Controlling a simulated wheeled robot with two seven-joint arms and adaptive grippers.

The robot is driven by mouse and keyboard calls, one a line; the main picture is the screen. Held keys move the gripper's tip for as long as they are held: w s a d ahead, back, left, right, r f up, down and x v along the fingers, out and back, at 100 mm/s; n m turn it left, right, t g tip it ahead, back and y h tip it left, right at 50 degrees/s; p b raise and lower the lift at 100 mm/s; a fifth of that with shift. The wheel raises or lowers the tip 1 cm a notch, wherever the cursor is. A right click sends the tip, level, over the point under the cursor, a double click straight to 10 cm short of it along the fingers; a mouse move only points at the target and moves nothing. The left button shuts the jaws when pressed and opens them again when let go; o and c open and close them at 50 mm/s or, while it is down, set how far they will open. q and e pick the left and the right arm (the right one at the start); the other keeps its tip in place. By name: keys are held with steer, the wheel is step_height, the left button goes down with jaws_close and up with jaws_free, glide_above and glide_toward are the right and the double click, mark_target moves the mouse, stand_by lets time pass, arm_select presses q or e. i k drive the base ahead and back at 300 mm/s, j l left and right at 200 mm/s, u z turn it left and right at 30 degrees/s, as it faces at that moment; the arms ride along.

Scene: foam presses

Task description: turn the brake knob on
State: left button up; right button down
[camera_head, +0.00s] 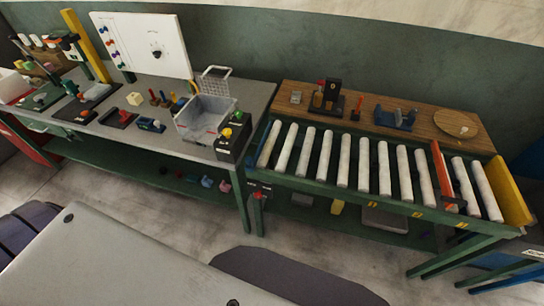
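I cannot tell for sure which knob is the brake knob. A round black knob (156,53) sits in the middle of an upright white board (172,30) at the back of the grey workbench. A small dark box (226,151) at the bench's front right corner carries a yellow knob (227,133) and a green one (239,117) on top. Labels and knob positions are too small to read. Neither of my grippers is in view, and nothing is seen touching these controls.
A wire-and-grey basket (205,118) stands beside the dark box. The grey bench (160,87) holds several small tools and fixtures. A roller conveyor (325,158) with a wooden shelf (355,112) behind it stands to the right.

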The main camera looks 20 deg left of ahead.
mark_target(257, 195)
steer(key=u, duration=0.9)
